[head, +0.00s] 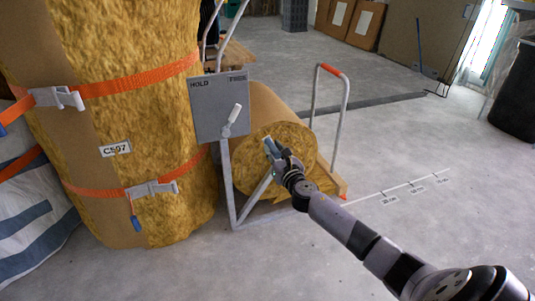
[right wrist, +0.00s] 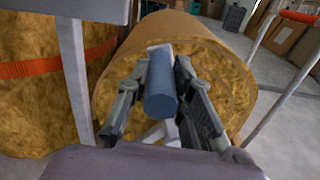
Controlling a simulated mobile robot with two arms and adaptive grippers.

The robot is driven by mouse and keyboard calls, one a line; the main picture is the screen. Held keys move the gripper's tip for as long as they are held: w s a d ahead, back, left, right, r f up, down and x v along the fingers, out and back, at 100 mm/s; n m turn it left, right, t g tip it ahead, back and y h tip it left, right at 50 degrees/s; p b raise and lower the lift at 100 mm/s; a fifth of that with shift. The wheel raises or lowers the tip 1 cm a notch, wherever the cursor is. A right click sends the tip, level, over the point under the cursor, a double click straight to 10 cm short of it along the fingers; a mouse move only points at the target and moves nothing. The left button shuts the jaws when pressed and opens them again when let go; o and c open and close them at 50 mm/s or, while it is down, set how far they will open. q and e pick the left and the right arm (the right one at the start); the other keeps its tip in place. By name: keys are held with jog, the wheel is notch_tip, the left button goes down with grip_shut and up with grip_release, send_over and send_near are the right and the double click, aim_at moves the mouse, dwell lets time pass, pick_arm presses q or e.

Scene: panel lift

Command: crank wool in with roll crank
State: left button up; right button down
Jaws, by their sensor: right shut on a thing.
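The roll of yellow wool (head: 285,149) with a brown paper facing lies on a low wheeled frame, its round end toward me; it also fills the middle of the right wrist view (right wrist: 215,75). The roll crank (head: 268,146) is at the centre of that end, with a grey-blue handle (right wrist: 160,92). My right gripper (head: 277,154) is shut on the handle, one finger on each side of it in the right wrist view (right wrist: 155,95). A grey box marked HOLD (head: 205,100) with a pale lever (head: 233,115) stands on a post left of the roll. My left gripper is not in view.
A metal push handle (head: 346,100) with an orange grip rises behind the roll. A floor scale with distance tags (head: 388,200) runs right. The floor at right is clear up to a dark bin (head: 516,100).

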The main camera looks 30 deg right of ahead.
jog(key=s+d+r+m, duration=0.1)
jog(key=s+d+m, duration=0.1)
jog(key=d+m, duration=0.4)
jog(key=shift+s+d+b, duration=0.2)
jog(key=shift+d+b, duration=0.1)
jog(key=shift+d, duration=1.6)
jog(key=shift+r, duration=0.1)
jog(key=c, duration=1.4)
grip_release()
jog(key=shift+a, duration=0.1)
jog(key=v, duration=1.2)
jog(key=shift+a, duration=0.1)
